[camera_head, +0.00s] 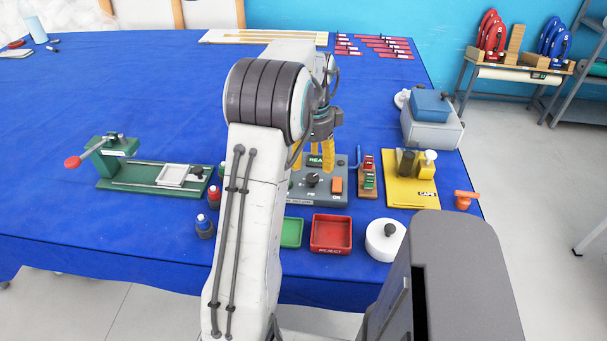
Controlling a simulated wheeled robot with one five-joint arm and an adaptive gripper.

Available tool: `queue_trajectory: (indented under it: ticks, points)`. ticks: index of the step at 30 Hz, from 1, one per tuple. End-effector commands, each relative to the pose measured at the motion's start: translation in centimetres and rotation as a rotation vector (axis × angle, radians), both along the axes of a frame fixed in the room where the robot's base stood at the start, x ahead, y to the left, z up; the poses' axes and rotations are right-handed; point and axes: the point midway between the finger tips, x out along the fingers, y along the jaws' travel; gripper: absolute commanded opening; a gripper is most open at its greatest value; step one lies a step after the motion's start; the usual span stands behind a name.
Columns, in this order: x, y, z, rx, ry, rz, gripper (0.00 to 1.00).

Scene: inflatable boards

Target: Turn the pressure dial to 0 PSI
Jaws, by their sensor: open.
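The pressure dial (311,180) is a black knob on a grey control box (325,203), with a "PSI" label below it; its setting is too small to read. A green display beginning "REA" (315,161) and an orange switch (336,186) are on the same box. My arm hides the left part of the box. My gripper (315,158), with yellow fingers, is open and points down near the back of the box, behind the dial in the picture. Whether it touches the box I cannot tell.
Red and green blocks (368,176) stand right of the box, beside a yellow caps board (412,193). A red reject tray (331,234), a green tray (291,232) and a white round container (384,239) lie in front. A green clamp fixture (150,178) stands left.

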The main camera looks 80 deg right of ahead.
Motion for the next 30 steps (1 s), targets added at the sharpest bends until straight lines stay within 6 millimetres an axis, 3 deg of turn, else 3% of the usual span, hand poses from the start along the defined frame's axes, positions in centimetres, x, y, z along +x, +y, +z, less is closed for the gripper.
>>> queue_trajectory:
  ticks: [6,13,27,30]
  points:
    - [0.0,0.1,-2.9,0.003,0.000,0.002,0.59]
    - [0.1,0.1,-4.9,0.002,0.000,0.003,0.59]
    - [0.1,0.0,-5.6,0.000,0.000,0.003,0.60]
    - [0.1,0.0,-5.6,0.000,0.000,0.003,0.52]
